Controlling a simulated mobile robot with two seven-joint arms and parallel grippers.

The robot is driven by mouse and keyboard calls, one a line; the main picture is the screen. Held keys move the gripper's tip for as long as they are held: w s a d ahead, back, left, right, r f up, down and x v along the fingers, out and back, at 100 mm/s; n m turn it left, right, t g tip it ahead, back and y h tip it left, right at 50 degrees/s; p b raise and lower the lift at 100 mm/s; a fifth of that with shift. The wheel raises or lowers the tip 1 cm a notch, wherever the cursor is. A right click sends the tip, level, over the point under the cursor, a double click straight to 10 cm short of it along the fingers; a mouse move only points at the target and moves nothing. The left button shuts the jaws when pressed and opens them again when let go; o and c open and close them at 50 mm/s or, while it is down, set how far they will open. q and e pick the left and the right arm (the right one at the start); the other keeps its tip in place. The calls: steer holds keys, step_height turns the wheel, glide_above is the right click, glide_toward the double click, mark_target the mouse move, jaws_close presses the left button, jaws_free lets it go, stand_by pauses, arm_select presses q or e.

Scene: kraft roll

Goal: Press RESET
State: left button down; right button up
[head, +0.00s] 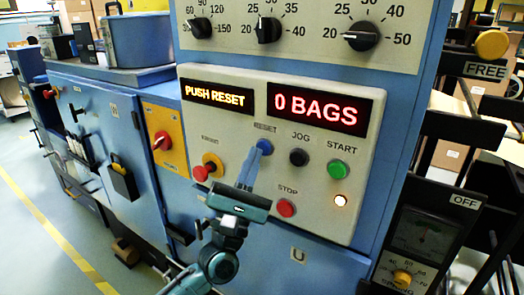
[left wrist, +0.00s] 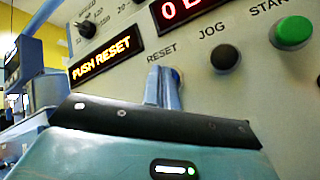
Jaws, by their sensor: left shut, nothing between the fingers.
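The blue RESET button (head: 265,146) is on the pale control panel (head: 325,185), under the display (head: 218,95) reading PUSH RESET. My left gripper (head: 254,158) is shut and empty, its fingertips just below and left of the button in the head view. In the left wrist view the shut fingers (left wrist: 164,86) stand in front of the button (left wrist: 176,76), covering most of it. I cannot tell whether the tips touch it. My right gripper is not in view.
A black JOG button (head: 299,157), a green START button (head: 338,169) and a red STOP button (head: 286,208) sit close by. A red knob on yellow (head: 208,168) is to the left. Black dials (head: 268,30) are above. A second display (head: 318,106) reads 0 BAGS.

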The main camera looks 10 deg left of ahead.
arm_select(q)
steer(key=shift+w+d+b, duration=0.15)
steer(key=shift+w+b, duration=0.15)
steer(key=shift+w, duration=0.15)
stand_by(0.7)
stand_by(0.4)
steer(key=shift+s+a, duration=0.25)
steer(key=shift+s, duration=0.55)
steer(key=s, duration=0.1)
steer(key=s+a, duration=0.1)
steer(key=s, duration=0.1)
steer(key=s+p, duration=0.1)
steer(key=shift+s+a, duration=0.35)
